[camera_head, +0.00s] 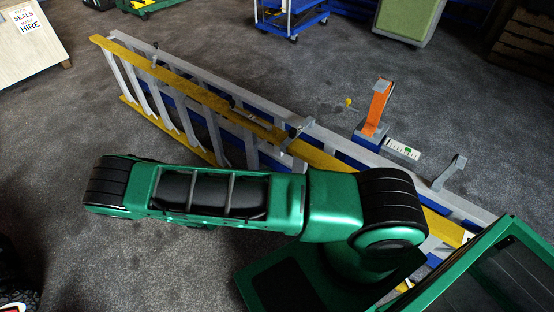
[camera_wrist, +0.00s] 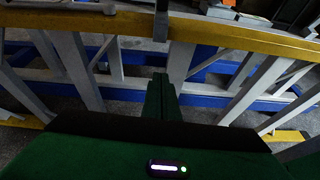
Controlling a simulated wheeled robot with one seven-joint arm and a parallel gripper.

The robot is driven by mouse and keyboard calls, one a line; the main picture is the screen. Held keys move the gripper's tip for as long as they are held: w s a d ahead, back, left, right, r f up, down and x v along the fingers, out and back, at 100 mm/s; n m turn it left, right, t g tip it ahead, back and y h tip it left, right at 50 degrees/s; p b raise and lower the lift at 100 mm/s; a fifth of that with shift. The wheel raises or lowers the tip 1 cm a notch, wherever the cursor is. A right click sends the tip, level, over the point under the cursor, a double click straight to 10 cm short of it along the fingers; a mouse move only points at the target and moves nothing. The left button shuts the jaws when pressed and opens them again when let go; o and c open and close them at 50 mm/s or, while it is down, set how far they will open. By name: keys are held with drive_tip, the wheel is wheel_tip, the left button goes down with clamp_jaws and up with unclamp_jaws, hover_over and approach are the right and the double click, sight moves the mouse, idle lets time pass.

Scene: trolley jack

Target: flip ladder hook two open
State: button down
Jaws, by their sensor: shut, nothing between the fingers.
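A ladder with yellow rails and grey rungs lies on its side across the floor in the head view; its yellow rail (camera_head: 190,88) faces me. Grey hooks or brackets sit along it: a middle one (camera_head: 296,131), a right one (camera_head: 447,173) and a small dark one at the far left (camera_head: 155,55). I cannot tell which is hook two. In the wrist view, a grey strap (camera_wrist: 161,20) crosses the yellow rail (camera_wrist: 225,33). My gripper (camera_wrist: 160,77) is shut and empty, below that strap and apparently apart from it. My arm hides the gripper in the head view.
A blue frame (camera_wrist: 205,92) lies behind the rungs. An orange post (camera_head: 377,105) stands beyond the ladder, with a small yellow item (camera_head: 348,102) near it. A blue cart (camera_head: 291,17) and a green bin (camera_head: 409,18) stand at the back.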

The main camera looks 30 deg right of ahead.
drive_tip(key=shift+a+f+n+t, duration=0.1)
drive_tip(key=shift+f+n+t, duration=0.2)
drive_tip(key=shift+f+n, duration=0.1)
drive_tip(key=w+d, duration=0.3)
drive_tip(key=d, duration=0.5)
drive_tip(key=shift+w+d+r, duration=0.35)
drive_tip(key=shift+r, duration=0.05)
idle(0.3)
